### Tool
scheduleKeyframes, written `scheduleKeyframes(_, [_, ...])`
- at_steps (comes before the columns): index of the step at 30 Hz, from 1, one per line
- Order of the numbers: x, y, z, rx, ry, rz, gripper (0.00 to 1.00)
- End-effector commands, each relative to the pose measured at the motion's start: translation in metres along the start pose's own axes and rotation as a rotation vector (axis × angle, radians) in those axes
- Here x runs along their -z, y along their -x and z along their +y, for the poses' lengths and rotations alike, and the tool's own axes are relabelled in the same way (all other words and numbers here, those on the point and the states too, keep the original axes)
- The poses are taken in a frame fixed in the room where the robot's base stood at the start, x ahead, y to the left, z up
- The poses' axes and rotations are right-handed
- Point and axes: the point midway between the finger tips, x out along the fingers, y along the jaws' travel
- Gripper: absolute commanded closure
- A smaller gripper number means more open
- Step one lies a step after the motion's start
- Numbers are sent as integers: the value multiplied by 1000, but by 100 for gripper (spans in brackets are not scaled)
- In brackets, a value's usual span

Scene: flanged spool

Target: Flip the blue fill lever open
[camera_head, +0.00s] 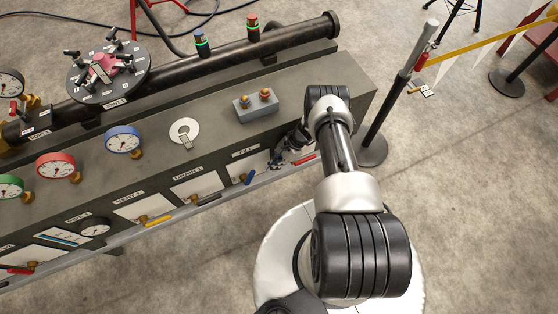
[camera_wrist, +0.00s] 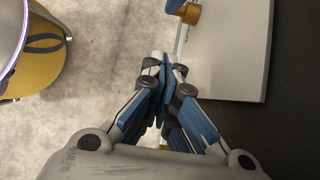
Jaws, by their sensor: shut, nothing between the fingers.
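The blue fill lever (camera_head: 249,178) is on the front face of the grey console, below a label that appears to read FILL. It stands out tilted from its white panel. In the wrist view a small part of the blue lever (camera_wrist: 175,5) shows at the top edge, beside a brass fitting (camera_wrist: 189,14). My gripper (camera_head: 277,160) is just right of the lever in the head view, partly hidden by my arm. In the wrist view my gripper (camera_wrist: 166,66) is shut with its fingertips together and empty, apart from the lever.
A red lever (camera_head: 303,160) is close to my gripper on the right. A yellow lever (camera_head: 158,222) is further left along the console. A two-button box (camera_head: 256,104) sits on the console top. A barrier post (camera_head: 398,95) stands to the right. A yellow rounded object (camera_wrist: 35,70) shows at left in the wrist view.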

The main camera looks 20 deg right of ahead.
Motion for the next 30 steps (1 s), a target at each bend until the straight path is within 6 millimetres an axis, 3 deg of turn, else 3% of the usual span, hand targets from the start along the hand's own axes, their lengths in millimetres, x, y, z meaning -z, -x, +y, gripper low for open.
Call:
scheduleKeyframes(1, [1,-15,1,-3,1,-1,100])
scheduleKeyframes(3, [-2,-24,0,-2,2,-1,100])
scheduleKeyframes(9, [-32,-26,0,-1,2,-1,100])
scheduleKeyframes(25, [-41,-28,0,-1,0,6,100])
scheduleKeyframes(30, [-57,-23,0,-5,4,101,100])
